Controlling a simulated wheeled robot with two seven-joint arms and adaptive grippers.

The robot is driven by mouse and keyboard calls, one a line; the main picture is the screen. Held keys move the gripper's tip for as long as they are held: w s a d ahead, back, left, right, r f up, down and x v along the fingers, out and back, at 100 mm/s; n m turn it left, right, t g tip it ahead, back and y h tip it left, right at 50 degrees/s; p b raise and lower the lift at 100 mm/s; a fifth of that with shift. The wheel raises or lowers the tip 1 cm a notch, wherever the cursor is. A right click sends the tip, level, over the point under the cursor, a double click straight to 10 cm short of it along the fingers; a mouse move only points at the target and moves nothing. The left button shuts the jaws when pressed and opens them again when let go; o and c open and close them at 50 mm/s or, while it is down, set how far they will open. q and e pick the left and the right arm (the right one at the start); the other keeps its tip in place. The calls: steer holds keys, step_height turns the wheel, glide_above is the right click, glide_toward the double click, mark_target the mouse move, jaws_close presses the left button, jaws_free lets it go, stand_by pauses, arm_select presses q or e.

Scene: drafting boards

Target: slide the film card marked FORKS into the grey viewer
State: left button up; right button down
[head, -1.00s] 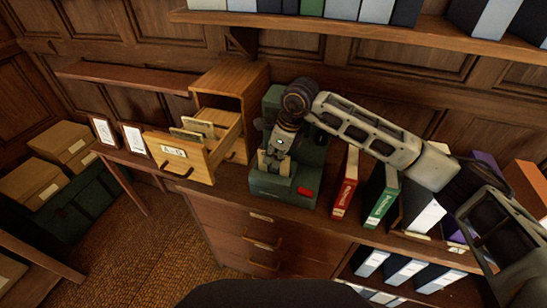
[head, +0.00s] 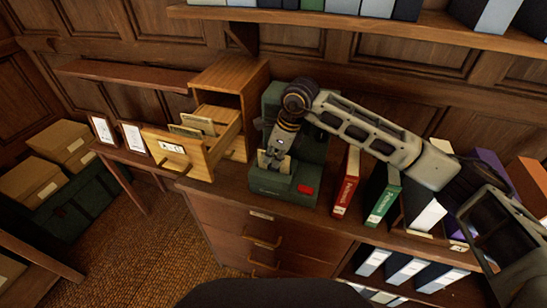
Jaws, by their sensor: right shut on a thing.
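The viewer (head: 285,185) is a dark grey-green machine with a red button on its front right, standing on the desk. My right gripper (head: 274,154) is over the front of the viewer, pointing down, shut on a pale film card (head: 285,166). The card is upright at the viewer's front top. The gripper covers much of it, and I cannot read its marking. I cannot tell how deep its lower edge sits in the viewer. My left gripper is not in view.
Left of the viewer is a wooden card cabinet (head: 238,78) with its labelled drawer (head: 172,147) pulled out and a few cards inside. Right of the viewer stand a red binder (head: 346,185) and a green binder (head: 382,195). Two framed cards stand at the left.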

steer(key=shift+f, duration=0.1)
steer(key=c, duration=1.5)
jaws_free()
steer(key=shift+v, duration=6.1)
